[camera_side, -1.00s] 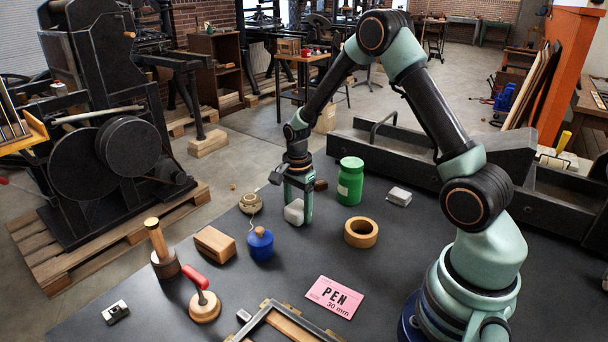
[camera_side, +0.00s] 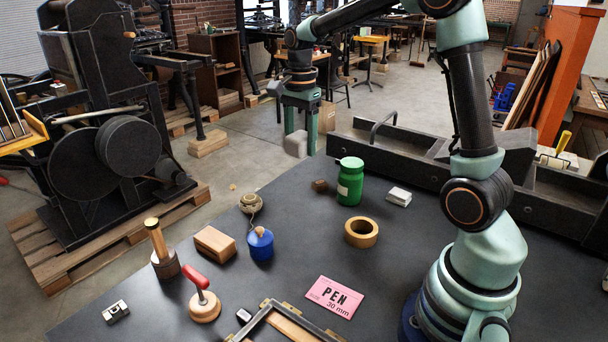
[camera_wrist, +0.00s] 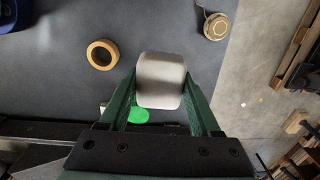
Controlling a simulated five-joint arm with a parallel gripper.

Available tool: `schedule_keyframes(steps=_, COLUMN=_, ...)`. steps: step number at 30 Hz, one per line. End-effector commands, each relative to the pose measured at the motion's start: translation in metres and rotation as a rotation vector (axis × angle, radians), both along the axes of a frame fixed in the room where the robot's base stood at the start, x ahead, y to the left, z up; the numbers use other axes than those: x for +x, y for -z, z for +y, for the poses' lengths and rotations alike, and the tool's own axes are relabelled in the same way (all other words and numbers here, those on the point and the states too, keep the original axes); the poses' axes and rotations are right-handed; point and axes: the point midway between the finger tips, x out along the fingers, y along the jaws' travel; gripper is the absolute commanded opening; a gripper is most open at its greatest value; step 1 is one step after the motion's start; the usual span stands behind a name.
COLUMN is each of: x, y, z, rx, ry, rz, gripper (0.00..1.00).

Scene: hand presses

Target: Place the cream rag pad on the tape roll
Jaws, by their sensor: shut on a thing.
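My gripper (camera_side: 303,143) is shut on the cream rag pad (camera_side: 295,144), a pale rounded block, and holds it well above the black table. In the wrist view the pad (camera_wrist: 160,80) sits between my two green fingers (camera_wrist: 160,95). The tape roll (camera_side: 361,220), a tan ring lying flat with an open centre, is on the table, lower and to the right of the pad in the side view. It also shows in the wrist view (camera_wrist: 92,54), left of the pad. Nothing lies on the tape roll.
A green bottle (camera_side: 350,181) stands between my gripper and the tape roll in the side view. The table right of the roll is clear.

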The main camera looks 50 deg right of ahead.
Motion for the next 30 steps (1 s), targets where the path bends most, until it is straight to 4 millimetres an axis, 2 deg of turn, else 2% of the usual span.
schedule_keyframes(steps=6, x=-0.047, y=-0.022, z=-0.021, rx=-0.001, ry=-0.016, rz=-0.004, gripper=0.1)
schedule_keyframes(steps=12, x=-0.095, y=-0.033, z=-0.033, rx=-0.001, ry=-0.042, rz=-0.003, gripper=0.1)
schedule_keyframes(steps=15, x=-0.111, y=-0.035, z=-0.035, rx=-0.001, ry=-0.053, rz=-0.003, gripper=0.1)
schedule_keyframes(steps=19, x=-0.122, y=-0.033, z=-0.037, rx=0.0, ry=-0.06, rz=0.0, gripper=0.1)
schedule_keyframes(steps=23, x=-0.125, y=-0.015, z=-0.036, rx=0.003, ry=-0.063, rz=0.006, gripper=0.1)
schedule_keyframes(steps=30, x=-0.125, y=0.043, z=-0.036, rx=0.004, ry=-0.062, rz=0.008, gripper=0.1)
